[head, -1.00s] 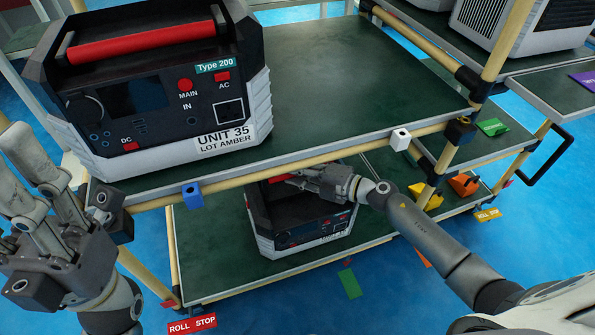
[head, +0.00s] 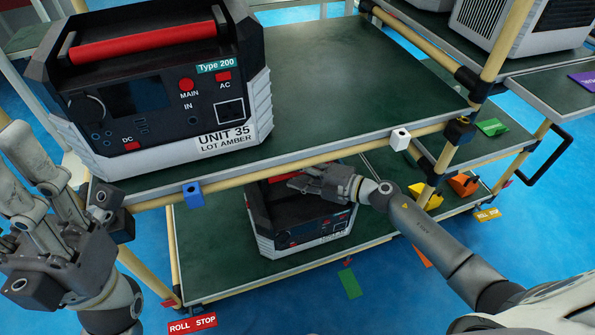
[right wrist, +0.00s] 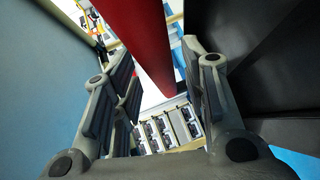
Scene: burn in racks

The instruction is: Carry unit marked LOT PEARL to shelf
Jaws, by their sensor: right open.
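A black-and-grey unit with a red handle (head: 265,195) sits on the lower green shelf. Its label is too small and partly cut to read, so I cannot tell its lot. My right gripper (head: 298,183) is at the top of this unit, by its handle. In the right wrist view, the open right gripper (right wrist: 165,100) has the red handle (right wrist: 140,35) between its fingers, not clamped. A larger unit marked UNIT 35 LOT AMBER (head: 165,95) stands on the upper shelf. My left gripper (head: 40,185) is raised at the left, open and empty. No LOT PEARL label is readable.
The upper shelf (head: 350,80) is bare right of the AMBER unit. Its front rail (head: 300,163) passes above the lower unit and my right gripper. Another rack with grey units (head: 480,25) stands at the right. A ROLL STOP tag (head: 192,323) is below the rack.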

